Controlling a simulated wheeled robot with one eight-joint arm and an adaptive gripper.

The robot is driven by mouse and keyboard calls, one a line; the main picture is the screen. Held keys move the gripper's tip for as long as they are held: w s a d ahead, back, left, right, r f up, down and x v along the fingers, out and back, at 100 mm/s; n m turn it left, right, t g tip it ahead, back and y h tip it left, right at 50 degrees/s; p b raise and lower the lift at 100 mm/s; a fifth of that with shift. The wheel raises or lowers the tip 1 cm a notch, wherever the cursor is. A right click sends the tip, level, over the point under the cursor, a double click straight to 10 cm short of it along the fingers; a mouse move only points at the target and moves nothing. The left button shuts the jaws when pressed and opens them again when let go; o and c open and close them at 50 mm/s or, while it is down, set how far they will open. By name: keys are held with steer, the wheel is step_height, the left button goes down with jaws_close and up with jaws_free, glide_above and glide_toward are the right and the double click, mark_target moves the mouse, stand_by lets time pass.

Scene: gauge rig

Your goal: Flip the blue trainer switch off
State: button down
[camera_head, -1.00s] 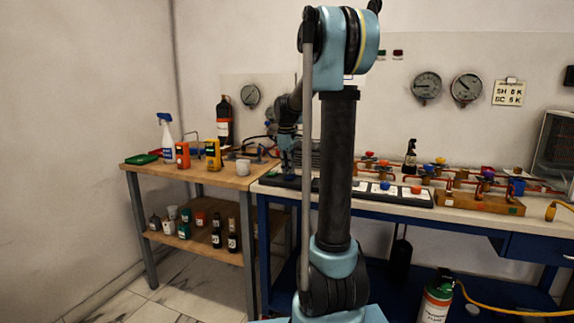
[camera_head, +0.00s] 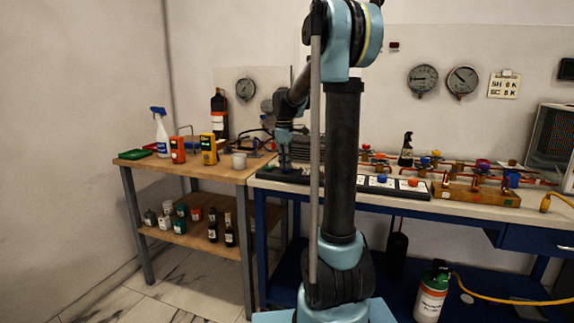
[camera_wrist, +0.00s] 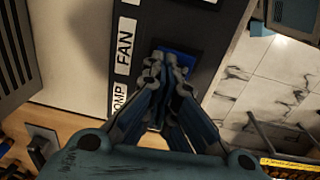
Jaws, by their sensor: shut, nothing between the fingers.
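A blue switch (camera_wrist: 185,62) shows in the wrist view on a dark panel (camera_wrist: 205,25), beside a white label reading FAN. My gripper (camera_wrist: 168,63) is shut and empty, with its fingertips over the near part of the blue switch and hiding some of it. I cannot tell whether the tips touch it or which way it is set. In the head view my gripper (camera_head: 285,168) is down at the left end of the dark panel strip (camera_head: 265,174) on the blue-framed bench. The blue switch cannot be made out there.
On the left a wooden table (camera_head: 140,162) holds a spray bottle (camera_head: 161,132) and a white cup (camera_head: 239,160). Red pipework with valves (camera_head: 480,180) stands at the right of the bench. My arm column hides the panel's middle.

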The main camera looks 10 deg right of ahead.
steer(key=shift+s, duration=0.1)
steer(key=shift+s+a+r, duration=0.15)
steer(key=shift+s+a, duration=0.25)
steer(key=shift+s, duration=0.2)
steer(key=shift+r, duration=0.1)
step_height(320, 180, up, 14)
steer(key=w, duration=0.1)
steer(key=shift+w+d+f, duration=0.2)
steer(key=shift+w+d, duration=0.15)
steer(key=shift+d, duration=0.1)
